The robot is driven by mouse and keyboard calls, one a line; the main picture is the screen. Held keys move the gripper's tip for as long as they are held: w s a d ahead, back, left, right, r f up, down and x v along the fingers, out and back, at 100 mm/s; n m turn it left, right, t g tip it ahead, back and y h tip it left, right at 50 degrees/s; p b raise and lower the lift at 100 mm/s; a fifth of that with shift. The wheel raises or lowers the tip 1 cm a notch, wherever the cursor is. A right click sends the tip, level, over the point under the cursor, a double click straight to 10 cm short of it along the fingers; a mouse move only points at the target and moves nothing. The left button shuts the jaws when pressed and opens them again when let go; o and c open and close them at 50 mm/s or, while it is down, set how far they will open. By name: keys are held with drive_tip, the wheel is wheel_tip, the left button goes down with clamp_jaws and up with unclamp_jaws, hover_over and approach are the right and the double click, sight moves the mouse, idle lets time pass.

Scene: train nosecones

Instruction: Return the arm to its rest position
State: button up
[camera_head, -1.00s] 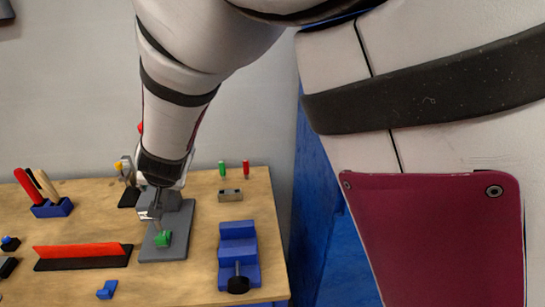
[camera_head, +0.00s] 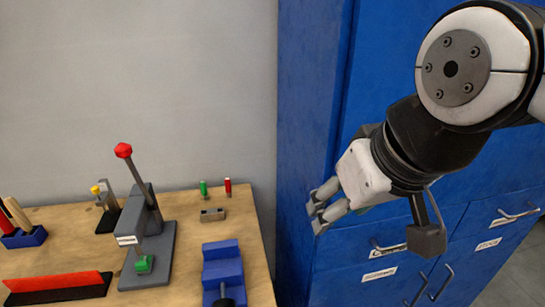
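My gripper (camera_head: 316,210) is at the right of the head view, in front of the blue cabinet and clear of the workbench (camera_head: 258,292). Its fingers point left and down. A small gap shows between the fingertips, and nothing is seen held there. My arm comes in from the upper right edge, with the wrist bent above the gripper. The rest of the arm is out of view.
A grey press (camera_head: 162,240) with a red-knobbed lever stands on the bench, a green piece (camera_head: 144,264) at its base. A blue vise (camera_head: 223,270) sits near the bench's right side. The blue cabinet (camera_head: 310,100) with handles stands behind my gripper.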

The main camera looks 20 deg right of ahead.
drive_tip(key=shift+s+d+f, duration=0.1)
drive_tip(key=shift+s+d, duration=0.2)
drive_tip(key=w+f+b, duration=0.5)
drive_tip(key=w, duration=0.1)
drive_tip(key=shift+w+f+b, duration=0.2)
drive_tip(key=shift+w+b, duration=0.05)
drive_tip(key=shift+b, duration=0.05)
